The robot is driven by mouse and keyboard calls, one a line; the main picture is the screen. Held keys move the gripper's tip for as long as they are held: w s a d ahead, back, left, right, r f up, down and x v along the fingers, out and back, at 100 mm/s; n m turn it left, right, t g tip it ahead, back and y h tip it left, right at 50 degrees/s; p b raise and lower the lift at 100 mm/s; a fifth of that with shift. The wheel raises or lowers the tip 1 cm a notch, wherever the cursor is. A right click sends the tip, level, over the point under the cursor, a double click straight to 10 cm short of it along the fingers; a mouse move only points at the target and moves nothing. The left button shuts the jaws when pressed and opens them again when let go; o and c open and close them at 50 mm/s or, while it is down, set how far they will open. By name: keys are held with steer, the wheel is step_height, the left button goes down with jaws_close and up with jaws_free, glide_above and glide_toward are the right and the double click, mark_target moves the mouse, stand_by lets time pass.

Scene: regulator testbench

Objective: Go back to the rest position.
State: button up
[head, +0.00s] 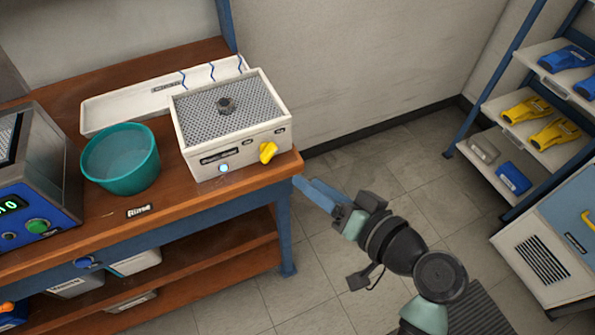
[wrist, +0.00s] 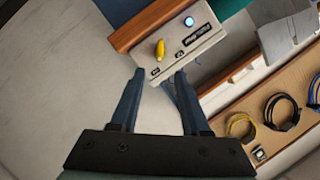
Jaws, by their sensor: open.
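My gripper (head: 318,193) is in front of the bench's right corner in the head view, with its blue fingers pointing toward the bench. In the wrist view, the two blue fingers (wrist: 158,84) stand apart with nothing between them. The gripper is open and empty. Beyond the fingertips is the white box with a grey mesh top (head: 232,120), its yellow knob (wrist: 160,49) and a lit blue button (wrist: 189,21). The fingers look apart from the knob.
A teal tub (head: 121,160) and a device with a green display (head: 37,170) stand on the wooden bench (head: 225,198). A shelf with yellow and blue tools (head: 527,110) and a cabinet (head: 545,255) are at the right. Open tiled floor (head: 385,160) lies between.

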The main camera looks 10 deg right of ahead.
steer(key=shift+s+d+r, duration=0.2)
steer(key=shift+s+d, duration=0.1)
steer(key=shift+s, duration=0.25)
